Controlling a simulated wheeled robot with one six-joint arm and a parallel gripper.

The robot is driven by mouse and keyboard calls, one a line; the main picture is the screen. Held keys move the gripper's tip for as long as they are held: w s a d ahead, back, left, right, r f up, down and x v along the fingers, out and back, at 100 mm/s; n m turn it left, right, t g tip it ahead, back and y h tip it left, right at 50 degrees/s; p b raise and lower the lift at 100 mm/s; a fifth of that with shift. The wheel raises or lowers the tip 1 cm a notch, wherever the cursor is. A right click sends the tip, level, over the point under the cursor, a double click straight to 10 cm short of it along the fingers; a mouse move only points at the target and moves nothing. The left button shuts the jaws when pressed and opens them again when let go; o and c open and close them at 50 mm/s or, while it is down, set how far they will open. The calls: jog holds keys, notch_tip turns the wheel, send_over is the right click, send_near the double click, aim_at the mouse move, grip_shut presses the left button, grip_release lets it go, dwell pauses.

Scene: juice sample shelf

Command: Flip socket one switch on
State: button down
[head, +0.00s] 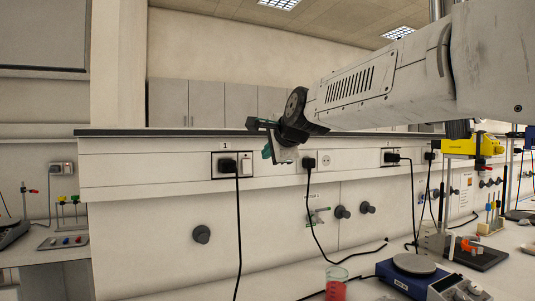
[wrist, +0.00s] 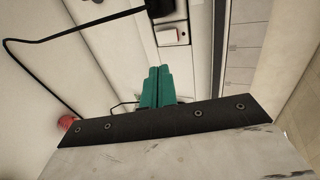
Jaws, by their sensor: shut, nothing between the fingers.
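Socket one (head: 214,175) is on the front of the bench's raised panel, below a small "1" label. A black plug (head: 228,166) fills its left side, and its white switch (head: 246,166) is on the right. My gripper (head: 267,151) is just right of the switch in the head view, its teal fingers shut and empty. In the wrist view my gripper (wrist: 156,76) points towards a socket with a white switch (wrist: 168,37) and a black plug (wrist: 160,8). A gap shows between fingertips and switch. I cannot tell the switch's position.
Another plug (head: 308,163) and a further switched socket (head: 390,157) are along the panel to the right. Black cables hang below. A red beaker (head: 335,290) and a blue hotplate (head: 412,275) stand on the bench at the front.

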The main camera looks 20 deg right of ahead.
jog(key=shift+s+a+f, duration=0.1)
jog(key=shift+s+f, duration=0.1)
jog(key=shift+f, duration=0.5)
send_near(247, 173)
jog(key=x, duration=0.5)
jog(key=shift+w+f, duration=0.15)
jog(key=shift+w, duration=0.6)
jog(key=shift+w+f, duration=0.2)
jog(key=shift+r, duration=0.15)
